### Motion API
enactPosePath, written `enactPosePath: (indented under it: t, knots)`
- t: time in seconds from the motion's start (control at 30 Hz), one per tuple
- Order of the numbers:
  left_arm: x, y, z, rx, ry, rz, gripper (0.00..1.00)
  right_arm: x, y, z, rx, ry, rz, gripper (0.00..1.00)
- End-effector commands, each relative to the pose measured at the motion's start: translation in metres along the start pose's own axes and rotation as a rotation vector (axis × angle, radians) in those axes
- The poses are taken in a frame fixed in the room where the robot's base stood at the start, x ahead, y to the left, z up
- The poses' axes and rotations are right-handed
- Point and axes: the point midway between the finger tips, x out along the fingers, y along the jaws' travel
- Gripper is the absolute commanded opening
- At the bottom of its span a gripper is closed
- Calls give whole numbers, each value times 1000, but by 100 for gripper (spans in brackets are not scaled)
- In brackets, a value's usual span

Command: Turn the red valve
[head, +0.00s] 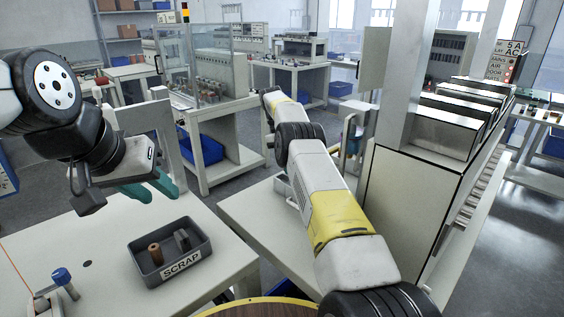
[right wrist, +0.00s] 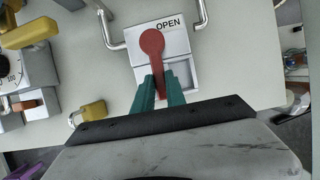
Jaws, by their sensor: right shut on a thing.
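The red valve (right wrist: 152,43) is in the right wrist view, mounted on a white plate (right wrist: 184,46) with the word OPEN at its top. Its handle runs down from the round hub, between the teal fingers of my right gripper (right wrist: 158,84). I cannot make out the valve or the right gripper in the head view. My left gripper (head: 153,188) is open and empty, above the white table at the left.
A grey SCRAP bin (head: 143,262) with a few small parts stands on the left table (head: 95,235). A blue-topped part (head: 62,277) is at its front. In the right wrist view, metal pipes (right wrist: 108,25), a padlock (right wrist: 93,110) and a dial (right wrist: 12,72) surround the valve.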

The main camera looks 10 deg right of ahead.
Motion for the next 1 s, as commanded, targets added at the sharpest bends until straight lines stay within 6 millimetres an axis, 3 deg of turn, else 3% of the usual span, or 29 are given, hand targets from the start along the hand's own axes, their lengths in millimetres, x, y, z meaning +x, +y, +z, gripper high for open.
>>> enactPosePath:
  t: [0.4, 0.43, 0.53, 1.0]
  knots:
    - [0, 0, 0, 0, 0, 0, 36, 0, 0, 0, 9, 0, -4, 0]
    - [0, 0, 0, 0, 0, 0, 36, 0, 0, 0, 9, 0, -4, 20]
    - [0, 0, 0, 0, 0, 0, 36, 0, 0, 0, 8, 0, -3, 38]
    - [0, 0, 0, 0, 0, 0, 36, -8, 0, 6, 8, 1, -2, 38]
